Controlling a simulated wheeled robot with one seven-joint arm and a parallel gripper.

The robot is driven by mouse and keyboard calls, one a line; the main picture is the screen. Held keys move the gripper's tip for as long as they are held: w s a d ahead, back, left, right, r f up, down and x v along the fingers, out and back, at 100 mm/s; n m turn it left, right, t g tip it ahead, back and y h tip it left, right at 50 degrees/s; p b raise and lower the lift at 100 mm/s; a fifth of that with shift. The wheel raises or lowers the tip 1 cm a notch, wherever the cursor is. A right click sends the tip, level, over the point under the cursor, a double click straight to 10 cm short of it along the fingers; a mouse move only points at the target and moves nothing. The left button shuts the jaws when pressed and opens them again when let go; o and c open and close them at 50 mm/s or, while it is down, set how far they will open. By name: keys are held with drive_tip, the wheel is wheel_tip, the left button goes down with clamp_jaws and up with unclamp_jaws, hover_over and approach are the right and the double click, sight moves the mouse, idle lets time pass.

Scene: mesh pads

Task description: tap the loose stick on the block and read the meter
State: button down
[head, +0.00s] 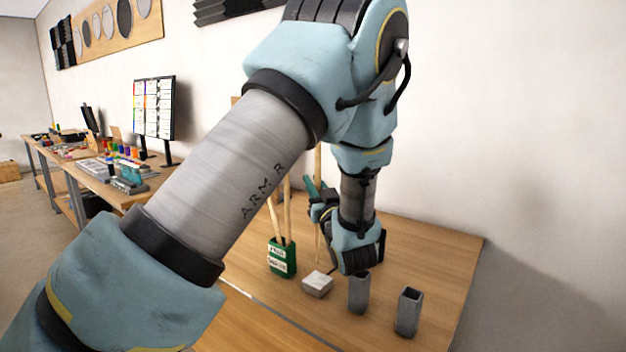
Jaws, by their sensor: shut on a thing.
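My gripper (318,200) is above the table, left of my wrist, and is shut on a thin upright wooden stick (318,240). The stick shows above and below the fingers. Its lower end is near a low whitish block (317,282) on the table; I cannot tell whether they touch. A dark green holder (281,260) with white labels stands left of the block and has wooden sticks (287,208) standing in it. My arm hides part of these sticks. I cannot make out a meter or a reading.
Two grey square hollow tubes (358,296) (408,313) stand right of the block. The wooden table (440,250) is bare toward its right edge. A long bench (85,170) at the left carries a monitor (154,108) and many small items.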

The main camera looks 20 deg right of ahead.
drive_tip(key=shift+f, duration=0.9)
drive_tip(key=shift+f+b, duration=0.1)
drive_tip(key=shift+b, duration=0.25)
drive_tip(key=shift+r, duration=1.2)
drive_tip(key=shift+s+f, duration=0.1)
drive_tip(key=shift+s, duration=0.05)
